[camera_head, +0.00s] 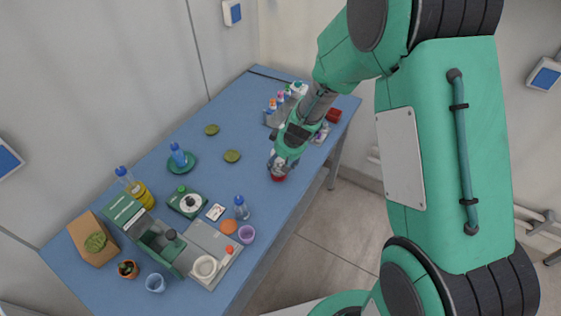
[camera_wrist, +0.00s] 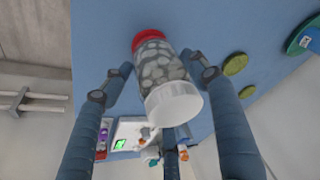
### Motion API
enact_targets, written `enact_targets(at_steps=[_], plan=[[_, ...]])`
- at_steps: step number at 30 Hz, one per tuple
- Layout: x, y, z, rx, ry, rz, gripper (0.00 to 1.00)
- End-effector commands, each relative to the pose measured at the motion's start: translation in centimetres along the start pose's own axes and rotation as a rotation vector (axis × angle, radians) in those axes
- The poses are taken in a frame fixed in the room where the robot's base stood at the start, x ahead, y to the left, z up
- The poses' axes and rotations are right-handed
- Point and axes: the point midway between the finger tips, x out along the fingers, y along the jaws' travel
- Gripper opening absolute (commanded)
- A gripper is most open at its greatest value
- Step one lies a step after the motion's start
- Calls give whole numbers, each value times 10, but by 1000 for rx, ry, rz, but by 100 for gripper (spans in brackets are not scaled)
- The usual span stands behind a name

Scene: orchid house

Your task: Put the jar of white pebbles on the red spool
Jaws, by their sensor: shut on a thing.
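The jar of white pebbles (camera_wrist: 160,68) is clear with a white lid, which faces the camera in the wrist view. In the head view the jar (camera_head: 280,166) is small and partly hidden by my gripper (camera_head: 282,160). My gripper's fingers (camera_wrist: 157,65) are closed on either side of the jar and hold it. The red spool (camera_wrist: 149,37) shows right at the jar's base. In the head view the spool (camera_head: 278,178) sits on the blue table near its front edge, directly under the gripper. I cannot tell whether the jar's base touches it.
A rack with several bottles (camera_head: 271,118) and a red box (camera_head: 334,115) stand behind the gripper. The table (camera_head: 250,190) around the spool is mostly clear.

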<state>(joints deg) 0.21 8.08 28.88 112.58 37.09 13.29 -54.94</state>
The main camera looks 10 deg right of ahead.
Motion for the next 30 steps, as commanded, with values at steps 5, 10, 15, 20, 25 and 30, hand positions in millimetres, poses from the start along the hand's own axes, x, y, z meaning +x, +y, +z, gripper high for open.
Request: enact_targets(at_steps=[5, 10, 15, 20, 25, 30], plan=[[2, 0, 0, 0, 1, 1, 17], [2, 0, 1, 0, 0, 0, 79], [2, 0, 1, 0, 0, 0, 79], [2, 0, 1, 0, 0, 0, 79], [-1, 0, 0, 0, -1, 0, 79], [-20, 0, -1, 0, 2, 1, 79]])
